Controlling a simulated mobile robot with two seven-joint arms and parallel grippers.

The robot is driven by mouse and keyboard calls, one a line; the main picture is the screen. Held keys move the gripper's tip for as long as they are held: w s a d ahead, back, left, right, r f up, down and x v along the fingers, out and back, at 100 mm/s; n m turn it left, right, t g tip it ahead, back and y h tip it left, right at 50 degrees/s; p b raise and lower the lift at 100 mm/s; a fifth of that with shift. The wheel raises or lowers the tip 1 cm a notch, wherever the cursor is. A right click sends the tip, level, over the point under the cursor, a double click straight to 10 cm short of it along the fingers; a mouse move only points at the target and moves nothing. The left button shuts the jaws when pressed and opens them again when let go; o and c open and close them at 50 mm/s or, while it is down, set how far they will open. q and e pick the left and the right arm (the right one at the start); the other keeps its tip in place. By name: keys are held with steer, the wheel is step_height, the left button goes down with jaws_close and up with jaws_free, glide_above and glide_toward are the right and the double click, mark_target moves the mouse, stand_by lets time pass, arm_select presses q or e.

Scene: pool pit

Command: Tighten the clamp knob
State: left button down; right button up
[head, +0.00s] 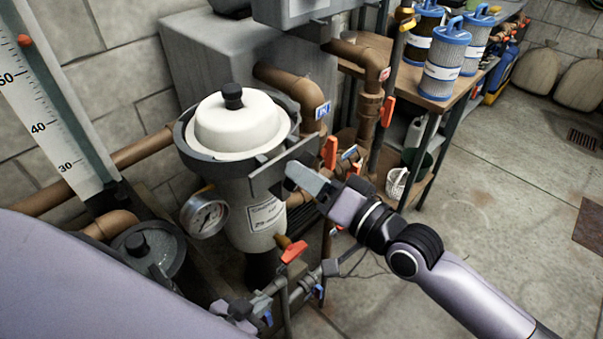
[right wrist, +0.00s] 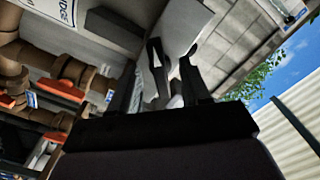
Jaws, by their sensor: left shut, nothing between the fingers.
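The filter housing (head: 252,215) stands at centre left in the head view. It has a white domed lid (head: 235,125) with a black knob (head: 232,95) on top, and a dark grey clamp band (head: 188,150) around the rim. My right gripper (head: 283,180) is at the band's right side, its fingers pointing left. In the right wrist view its black fingers (right wrist: 173,75) stand apart, with pale surfaces visible between them. I cannot make out a side clamp knob; the fingers may hide it. My left gripper (head: 232,309) is low in the head view, shut and empty, among pipe fittings.
Brown pipes with red-handled valves (head: 329,152) run close behind and right of the housing. A pressure gauge (head: 204,216) sits on its left. A wooden bench (head: 375,65) holds blue-topped cartridges (head: 443,65). The concrete floor (head: 500,210) at right is open.

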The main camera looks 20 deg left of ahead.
steer(key=shift+d, duration=0.1)
steer(key=v, duration=0.7)
